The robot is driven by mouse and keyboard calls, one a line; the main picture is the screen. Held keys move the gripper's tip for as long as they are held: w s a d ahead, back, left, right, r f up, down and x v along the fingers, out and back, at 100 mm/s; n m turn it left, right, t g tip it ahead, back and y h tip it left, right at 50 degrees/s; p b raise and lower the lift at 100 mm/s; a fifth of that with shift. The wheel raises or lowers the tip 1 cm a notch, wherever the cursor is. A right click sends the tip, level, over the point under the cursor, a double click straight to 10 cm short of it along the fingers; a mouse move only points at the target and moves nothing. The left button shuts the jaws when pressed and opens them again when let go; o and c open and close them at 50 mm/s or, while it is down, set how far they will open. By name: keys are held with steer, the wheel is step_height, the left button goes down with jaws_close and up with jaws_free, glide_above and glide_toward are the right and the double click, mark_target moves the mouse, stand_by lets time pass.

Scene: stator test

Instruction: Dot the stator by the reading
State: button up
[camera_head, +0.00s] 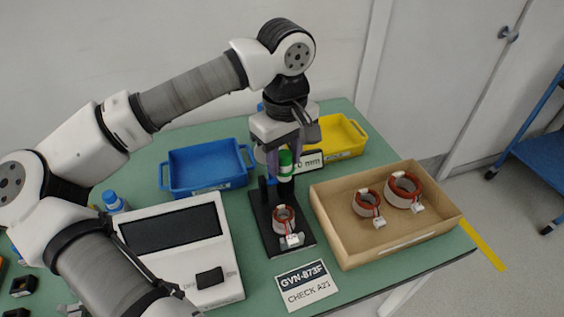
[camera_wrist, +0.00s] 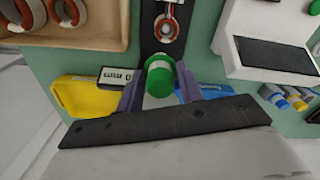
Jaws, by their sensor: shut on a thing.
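My gripper (camera_head: 283,148) is shut on a green-and-white paint marker (camera_head: 286,160), above the back part of a black test stand (camera_head: 277,248). The wrist view also shows the marker's green end (camera_wrist: 159,80) between the purple fingers. The stator (camera_head: 284,217), a red-brown ring with a white connector, sits on the front of the stand, apart from the marker. It also shows in the wrist view (camera_wrist: 166,28). A small display (camera_head: 310,161) stands behind the stand; its digits are too small to read. A card (camera_head: 306,285) reads "GVN-873F CHECK A21".
A cardboard-coloured box (camera_head: 345,250) at the right holds two stators (camera_head: 367,203). A blue tray (camera_head: 207,169) is behind at the left, a yellow tray (camera_head: 343,137) behind at the right. A white tester (camera_head: 177,245) with a dark screen and switch stands left.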

mark_target(281, 172)
steer(key=shift+s+a+f, duration=0.3)
steer(key=shift+s+a, duration=0.1)
steer(key=shift+s, duration=0.2)
steer(key=shift+w+f+b, duration=0.1)
steer(key=shift+f+b, duration=1.1)
steer(key=shift+f, duration=1.15)
steer(key=shift+b, duration=0.35)
steer(key=shift+f+b, duration=0.65)
steer(key=shift+b, duration=0.05)
steer(key=shift+r, duration=0.1)
steer(key=shift+r+p, duration=1.7)
steer(key=shift+r, duration=1.25)
